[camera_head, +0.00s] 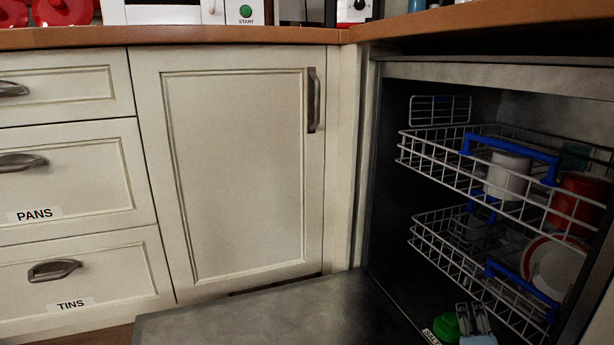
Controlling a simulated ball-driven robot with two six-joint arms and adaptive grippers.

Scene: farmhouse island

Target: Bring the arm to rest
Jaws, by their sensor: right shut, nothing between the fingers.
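My right gripper (471,311) shows at the bottom right of the head view, in front of the open dishwasher's lower rack. Its two grey fingers point up and away, shut with nothing between them. Most of the right arm is outside the picture. My left gripper is not in view.
The dishwasher door (270,315) is folded down across the bottom. The upper rack (430,158) holds a white cup (508,175) and a red cup (580,200). The lower rack (450,262) holds plates (556,268). A green object (446,328) sits just left of my right gripper.

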